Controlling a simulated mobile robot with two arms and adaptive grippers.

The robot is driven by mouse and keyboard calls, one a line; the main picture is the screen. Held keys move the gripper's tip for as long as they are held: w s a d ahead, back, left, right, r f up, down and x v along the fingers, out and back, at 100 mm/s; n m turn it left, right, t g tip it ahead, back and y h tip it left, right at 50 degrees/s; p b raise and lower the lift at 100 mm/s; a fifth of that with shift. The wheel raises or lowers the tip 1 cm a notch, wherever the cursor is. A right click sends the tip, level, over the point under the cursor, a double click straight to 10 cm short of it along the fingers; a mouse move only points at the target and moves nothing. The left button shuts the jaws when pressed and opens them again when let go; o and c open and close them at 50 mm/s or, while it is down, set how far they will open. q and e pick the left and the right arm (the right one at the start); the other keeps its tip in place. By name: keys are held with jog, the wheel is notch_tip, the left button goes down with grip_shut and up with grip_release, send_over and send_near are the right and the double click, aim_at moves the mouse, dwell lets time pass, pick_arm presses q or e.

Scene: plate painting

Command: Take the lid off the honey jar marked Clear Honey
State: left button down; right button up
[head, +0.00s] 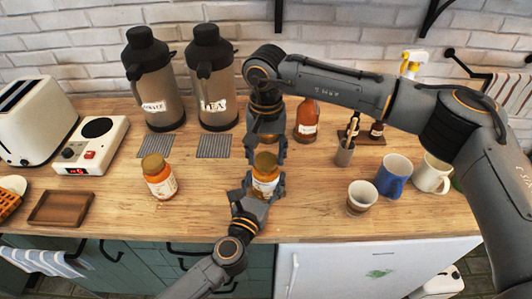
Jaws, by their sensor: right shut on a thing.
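A honey jar (264,187) with amber contents and a pale label stands upright near the front edge of the counter; its label is too small to read. Its golden-brown lid (265,161) sits on top. My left gripper (265,188) reaches in from the front, its fingers against both sides of the jar body. My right gripper (268,158) comes down from above and behind, shut on the lid. A similar jar (159,180) with a brown lid and a pale label stands apart to the left.
Two flasks (153,85) (211,82) stand at the back left. An amber bottle (306,120) and a brush holder (344,153) stand behind to the right, with several cups (362,198) nearer. The counter between the two lidded jars is clear.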

aim_at(266, 159)
pick_arm(q)
jog(key=shift+f, duration=0.15)
pick_arm(e)
jog(key=shift+r, duration=0.15)
jog(key=shift+r, duration=0.95)
jog(key=shift+r, duration=2)
pick_arm(q)
jog(key=shift+c, duration=1.4)
grip_release()
jog(key=shift+s, duration=0.1)
